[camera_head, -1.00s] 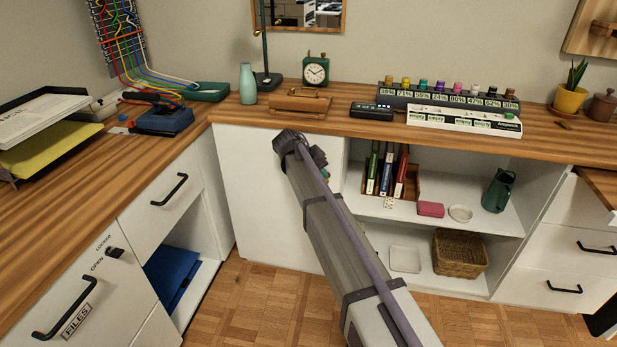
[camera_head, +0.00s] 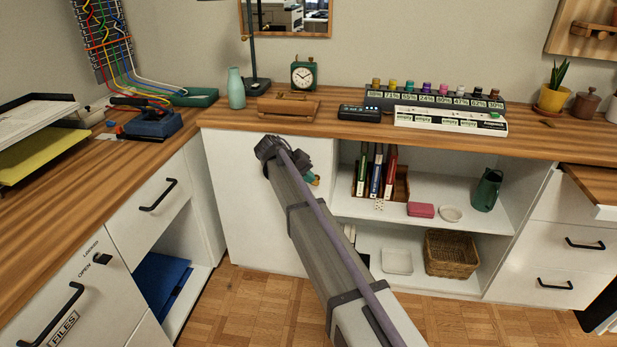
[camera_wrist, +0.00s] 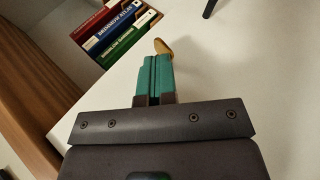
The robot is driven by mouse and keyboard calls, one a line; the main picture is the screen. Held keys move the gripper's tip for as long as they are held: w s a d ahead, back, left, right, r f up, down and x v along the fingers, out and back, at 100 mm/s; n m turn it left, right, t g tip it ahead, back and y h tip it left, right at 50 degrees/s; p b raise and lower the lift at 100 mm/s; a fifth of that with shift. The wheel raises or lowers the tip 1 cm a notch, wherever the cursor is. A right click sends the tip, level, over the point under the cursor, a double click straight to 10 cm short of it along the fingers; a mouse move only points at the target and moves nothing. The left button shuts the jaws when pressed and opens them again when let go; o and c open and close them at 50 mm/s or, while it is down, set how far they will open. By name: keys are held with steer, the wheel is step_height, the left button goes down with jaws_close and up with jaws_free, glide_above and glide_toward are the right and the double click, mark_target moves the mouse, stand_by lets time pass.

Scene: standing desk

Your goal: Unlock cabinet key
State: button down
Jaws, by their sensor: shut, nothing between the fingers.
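A dark lock or key (camera_head: 102,258) sits on the left cabinet's white front, between the labels LOCKED and OPEN. A plain white cabinet door (camera_head: 250,215) stands under the back desk, left of the open shelves. My gripper (camera_head: 312,180) is in front of this door's right part, mostly hidden by my arm. In the wrist view my gripper's teal fingers (camera_wrist: 154,74) are shut and empty. A small tan, knob-like piece (camera_wrist: 161,46) shows just beyond the fingertips against a white surface. I cannot tell whether they touch or what it is.
Open shelves right of the door hold upright books (camera_head: 375,175), a pink box (camera_head: 421,210) and a wicker basket (camera_head: 450,254). The desk above carries a clock (camera_head: 303,74) and a teal vase (camera_head: 236,88). Blue folders (camera_head: 158,283) lie in the left cabinet's opening.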

steer(key=shift+r+p, duration=0.7)
steer(key=shift+r, duration=0.1)
steer(key=r+p, duration=0.4)
steer(key=shift+s+d+r+p, duration=0.1)
steer(key=shift+d+r+p, duration=0.25)
steer(key=shift+d+p, duration=0.05)
steer(key=a+f+p+v, duration=0.1)
steer(key=p+v, duration=0.4)
steer(key=v, duration=0.4)
steer(key=shift+a, duration=0.3)
